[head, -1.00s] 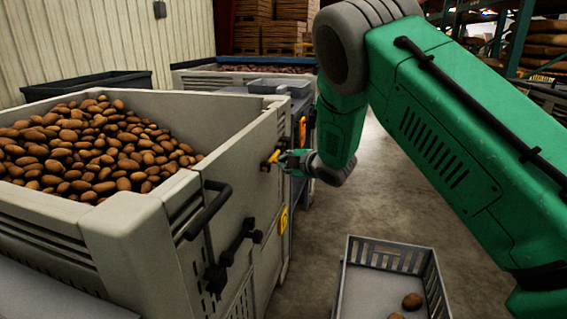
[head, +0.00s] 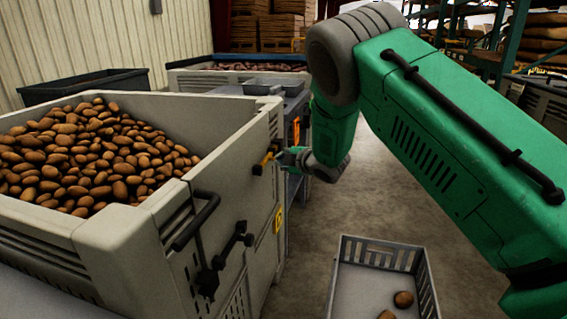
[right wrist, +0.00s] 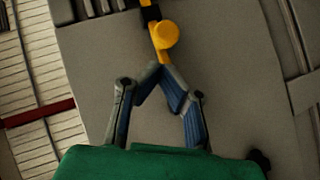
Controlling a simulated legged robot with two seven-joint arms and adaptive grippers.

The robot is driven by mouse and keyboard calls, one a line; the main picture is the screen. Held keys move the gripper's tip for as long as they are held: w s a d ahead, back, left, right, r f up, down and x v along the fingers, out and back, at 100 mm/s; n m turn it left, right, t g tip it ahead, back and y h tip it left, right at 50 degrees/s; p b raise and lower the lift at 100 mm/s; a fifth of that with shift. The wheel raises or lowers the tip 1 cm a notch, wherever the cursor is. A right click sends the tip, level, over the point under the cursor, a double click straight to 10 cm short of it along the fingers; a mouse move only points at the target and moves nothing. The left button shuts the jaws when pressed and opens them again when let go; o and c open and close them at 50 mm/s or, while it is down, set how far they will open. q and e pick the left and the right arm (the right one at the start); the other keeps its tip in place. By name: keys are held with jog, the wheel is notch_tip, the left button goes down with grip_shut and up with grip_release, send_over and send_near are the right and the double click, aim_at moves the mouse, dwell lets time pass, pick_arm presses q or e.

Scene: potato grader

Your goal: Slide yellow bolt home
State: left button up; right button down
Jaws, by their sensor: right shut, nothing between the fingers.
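The yellow bolt (head: 264,161) is on the side wall of the grey potato bin (head: 237,180), near its far top corner. In the right wrist view the bolt's yellow knob (right wrist: 166,34) stands out from the grey panel, with a black part above it. My right gripper (head: 279,157) is beside the bolt, its fingers pointing at the bin wall. In the wrist view its fingertips (right wrist: 158,72) come together just below the knob, at the lower end of the yellow part. I cannot tell whether they touch it. My left gripper is out of view.
Brown potatoes (head: 85,150) fill the bin. A black handle (head: 196,222) and a black latch bar (head: 228,250) stick out from its near side. A grey crate (head: 375,255) with a few potatoes sits on the floor at the lower right. Bare floor lies between.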

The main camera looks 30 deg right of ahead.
jog(key=shift+a+r+p+v, duration=0.3)
jog(key=shift+a+p+v, duration=0.7)
jog(key=shift+v, duration=4.1)
jog(key=s+a+f+m+g+p, duration=0.1)
jog(key=s+a+f+m+g, duration=0.3)
jog(key=s+f, duration=0.55)
jog(key=s+a+f+m+g+p, duration=0.2)
jog(key=s+a+f+m+g, duration=0.15)
jog(key=s+f, duration=0.6)
pick_arm(q)
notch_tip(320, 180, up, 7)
jog(key=p, duration=0.1)
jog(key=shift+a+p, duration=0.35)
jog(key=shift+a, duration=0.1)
pick_arm(e)
jog(key=s+a+f+m+g, duration=0.2)
jog(key=s+a+m+g, duration=0.1)
jog(key=s, duration=0.8)
jog(key=s+a+f+m+g, duration=0.3)
jog(key=s+a, duration=0.2)
jog(key=s, duration=0.6)
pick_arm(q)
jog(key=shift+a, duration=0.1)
pick_arm(e)
jog(key=shift+a, duration=0.1)
